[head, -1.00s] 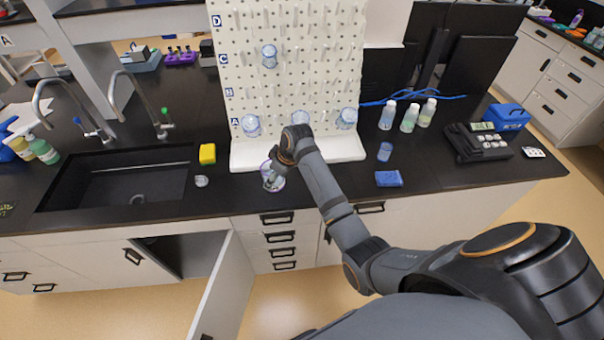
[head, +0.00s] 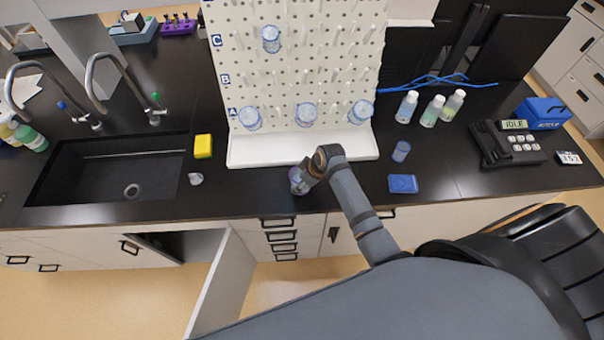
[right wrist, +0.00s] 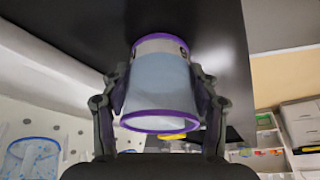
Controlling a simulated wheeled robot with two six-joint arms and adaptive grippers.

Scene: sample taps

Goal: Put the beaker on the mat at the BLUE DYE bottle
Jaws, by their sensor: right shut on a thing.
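My right gripper (head: 303,178) is over the black counter, just in front of the pegboard's white ledge. In the right wrist view its two fingers (right wrist: 158,105) close on the sides of a beaker (right wrist: 158,85) with purple rims at both ends. In the head view the beaker (head: 295,184) is small and partly hidden by the gripper. I cannot tell whether it touches the counter. Three white-capped bottles (head: 430,112) stand right of the pegboard; their labels are too small to read. I see no clear mat. My left gripper is not in view.
The pegboard (head: 300,60) holds several clear vessels. A small blue cup (head: 401,151) and a blue sponge (head: 403,184) lie to the right, before a phone (head: 507,143). A yellow sponge (head: 203,146) is by the sink (head: 110,170). A cabinet door (head: 222,285) stands open below.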

